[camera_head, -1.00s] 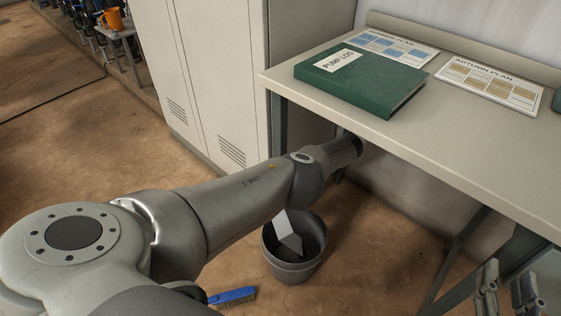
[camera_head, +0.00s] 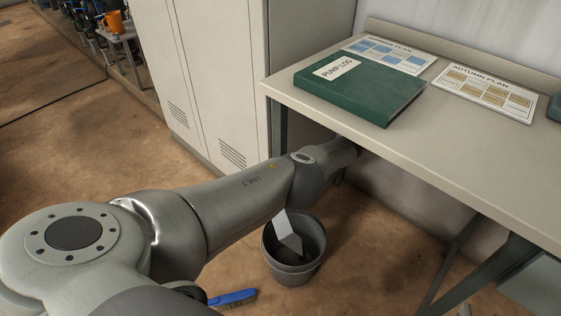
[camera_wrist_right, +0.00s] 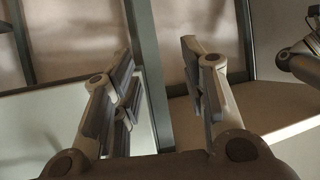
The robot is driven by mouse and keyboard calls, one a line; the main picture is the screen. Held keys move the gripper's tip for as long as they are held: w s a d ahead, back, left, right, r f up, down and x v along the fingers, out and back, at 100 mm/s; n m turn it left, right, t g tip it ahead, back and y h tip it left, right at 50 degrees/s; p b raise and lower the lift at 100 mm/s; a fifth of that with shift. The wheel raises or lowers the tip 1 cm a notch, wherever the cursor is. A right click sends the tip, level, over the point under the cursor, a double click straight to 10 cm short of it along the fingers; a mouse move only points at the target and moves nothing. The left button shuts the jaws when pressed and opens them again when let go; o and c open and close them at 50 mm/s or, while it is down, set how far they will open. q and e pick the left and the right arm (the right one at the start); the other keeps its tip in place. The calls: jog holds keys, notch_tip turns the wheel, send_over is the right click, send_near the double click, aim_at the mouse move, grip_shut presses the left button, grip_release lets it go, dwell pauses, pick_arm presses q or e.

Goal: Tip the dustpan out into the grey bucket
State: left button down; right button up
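The dark grey bucket (camera_head: 292,271) stands on the floor beside the desk. A light grey flat piece, probably the dustpan (camera_head: 287,234), slants down into the bucket's mouth. Its upper end is hidden behind my left arm, and I cannot see whether anything lies on it. My left arm reaches across over the bucket, and its far end passes under the desk. My left gripper does not show, so its hold on the dustpan cannot be seen. My right gripper (camera_wrist_right: 160,88) shows in the right wrist view with its fingers apart and nothing between them.
A blue brush (camera_head: 232,297) lies on the floor left of the bucket. The desk (camera_head: 440,150) overhangs at the right, bearing a green binder (camera_head: 362,88) and plan sheets (camera_head: 487,91). A cabinet (camera_head: 205,75) stands behind. The floor at left is open.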

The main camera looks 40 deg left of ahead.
pick_arm(q)
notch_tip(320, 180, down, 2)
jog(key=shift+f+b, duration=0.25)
jog(key=shift+b, duration=1)
pick_arm(e)
jog(key=w+a+r+t+y, duration=0.2)
jog(key=r+t, duration=0.4)
jog(key=r, duration=0.4)
jog(key=shift+w+a+r, duration=0.2)
jog(key=shift+w+r, duration=0.05)
jog(key=shift+w, duration=0.3)
jog(key=shift+f, duration=0.1)
